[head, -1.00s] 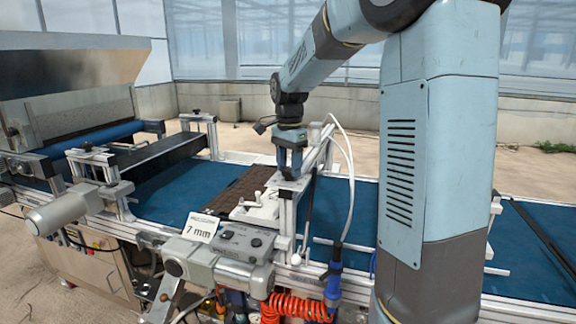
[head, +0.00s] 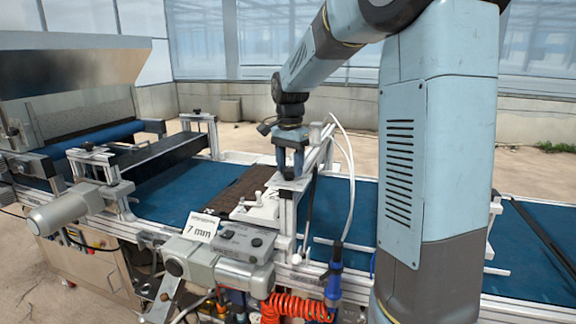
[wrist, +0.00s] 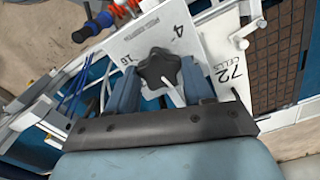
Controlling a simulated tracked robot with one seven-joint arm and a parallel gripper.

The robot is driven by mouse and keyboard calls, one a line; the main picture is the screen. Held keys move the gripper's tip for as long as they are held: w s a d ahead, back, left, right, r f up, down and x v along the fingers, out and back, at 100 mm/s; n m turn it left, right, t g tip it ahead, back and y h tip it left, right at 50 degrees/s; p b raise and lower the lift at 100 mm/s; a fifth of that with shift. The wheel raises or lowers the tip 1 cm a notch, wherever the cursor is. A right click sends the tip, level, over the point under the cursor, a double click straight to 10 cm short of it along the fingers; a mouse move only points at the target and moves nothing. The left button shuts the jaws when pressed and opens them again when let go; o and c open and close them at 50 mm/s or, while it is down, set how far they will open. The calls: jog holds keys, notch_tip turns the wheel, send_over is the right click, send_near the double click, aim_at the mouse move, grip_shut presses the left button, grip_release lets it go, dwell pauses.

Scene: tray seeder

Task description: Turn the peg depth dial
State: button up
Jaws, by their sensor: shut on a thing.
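The peg depth dial (wrist: 160,72) is a dark star-shaped knob with a white pointer, on a white plate (wrist: 125,45) marked 4 and 16 in the wrist view. My gripper (wrist: 160,85) has its two blue fingers on either side of the knob and is shut on it. In the head view my gripper (head: 289,172) points straight down at the top of the metal frame (head: 290,190); the dial is small and mostly hidden there. A card (head: 201,228) reading 7 mm stands on the grey control box at the front.
A plate marked 72 cells (wrist: 232,65) lies beside the dial plate, near a dark celled tray (wrist: 283,45). A white hose (head: 349,180) and uprights stand right of my gripper. Blue belt (head: 170,190) runs left; orange coiled hose (head: 295,307) hangs in front.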

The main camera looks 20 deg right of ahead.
aim_at(289, 168)
jog(key=n, duration=0.4)
jog(key=shift+w+a+r+n, duration=0.15)
jog(key=shift+n, duration=2.65)
jog(key=o, duration=1)
notch_tip(289, 168, up, 14)
jog(key=shift+f, duration=0.25)
